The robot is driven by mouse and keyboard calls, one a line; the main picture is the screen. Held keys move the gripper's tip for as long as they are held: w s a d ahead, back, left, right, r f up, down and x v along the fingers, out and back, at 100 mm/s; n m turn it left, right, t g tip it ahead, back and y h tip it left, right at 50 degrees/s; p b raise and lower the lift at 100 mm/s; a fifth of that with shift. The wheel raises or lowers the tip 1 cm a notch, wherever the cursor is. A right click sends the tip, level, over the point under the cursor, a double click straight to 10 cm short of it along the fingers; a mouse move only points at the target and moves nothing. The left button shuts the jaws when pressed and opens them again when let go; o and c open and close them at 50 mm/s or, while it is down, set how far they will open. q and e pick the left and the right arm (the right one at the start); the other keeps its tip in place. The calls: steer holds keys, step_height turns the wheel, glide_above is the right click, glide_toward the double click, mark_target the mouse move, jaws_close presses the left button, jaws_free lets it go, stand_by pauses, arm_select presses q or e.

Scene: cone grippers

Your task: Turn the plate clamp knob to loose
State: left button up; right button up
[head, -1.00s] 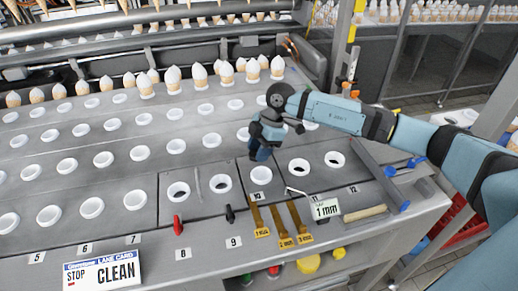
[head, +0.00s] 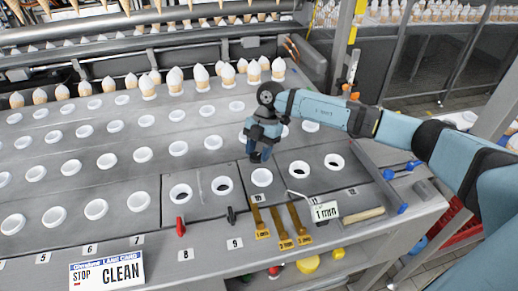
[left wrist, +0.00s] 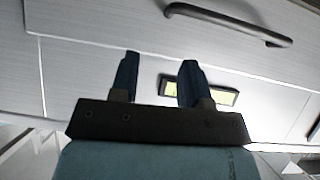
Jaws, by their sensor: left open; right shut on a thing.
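A red knob (head: 180,227) and a black knob (head: 231,216) stand apart at the deck's front. My left gripper (left wrist: 158,72) is open and empty in the left wrist view, before a pale panel.
White-tipped cones (head: 200,76) line the back. The left wrist view shows a dark bar handle (left wrist: 230,22).

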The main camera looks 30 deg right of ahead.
steer(key=n, duration=0.2)
steer(key=n+g+h, duration=0.1)
steer(key=n, duration=0.2)
steer(key=shift+w+a+n+h, duration=0.15)
steer(key=shift+w+n+h, duration=0.1)
steer(key=shift+n+h, duration=0.05)
steer(key=shift+w+a+n+g+h+b, duration=0.1)
steer(key=shift+n+g+h+b, duration=0.25)
steer(key=shift+n, duration=0.8)
steer(key=shift+a+n+g+h+b, duration=0.1)
steer(key=shift+n+g+h+b, duration=0.3)
steer(key=shift+n, duration=0.75)
steer(key=shift+r, duration=0.1)
steer(key=o, duration=0.9)
steer(key=v, duration=1.3)
steer(key=shift+r, duration=0.4)
